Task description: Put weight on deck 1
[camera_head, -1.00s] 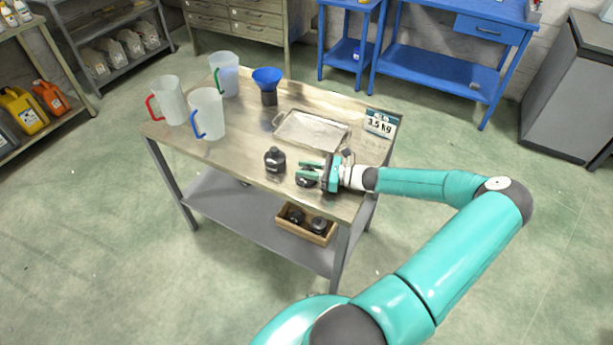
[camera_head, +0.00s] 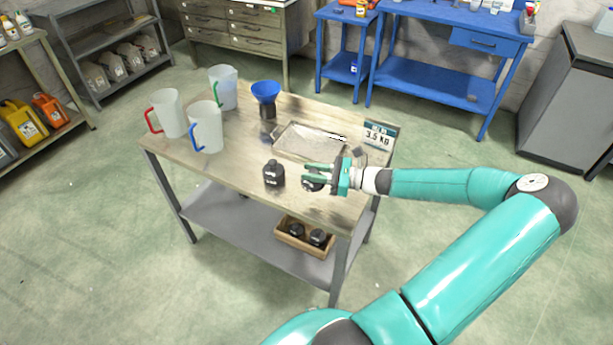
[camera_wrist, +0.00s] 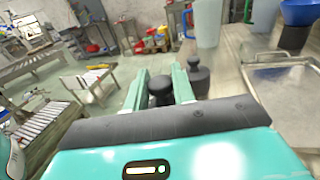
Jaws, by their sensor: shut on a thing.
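A black weight (camera_head: 312,184) is between the fingers of my gripper (camera_head: 313,176), which is shut on it above the table's front right part. The wrist view also shows this dark weight (camera_wrist: 160,88) between the two green fingers (camera_wrist: 160,90). A second black weight (camera_head: 273,174) stands upright on the table to the left; in the wrist view it is just right of the fingers (camera_wrist: 199,80). A shallow metal tray (camera_head: 290,151) lies behind, by a sign (camera_head: 379,135) reading 3.5 kg. No label for deck 1 is readable.
Three jugs, with red (camera_head: 168,112), blue (camera_head: 206,127) and green (camera_head: 223,88) handles, stand at the table's left. A blue funnel (camera_head: 266,91) sits behind the tray. A wooden box (camera_head: 288,240) with black weights is on the lower shelf.

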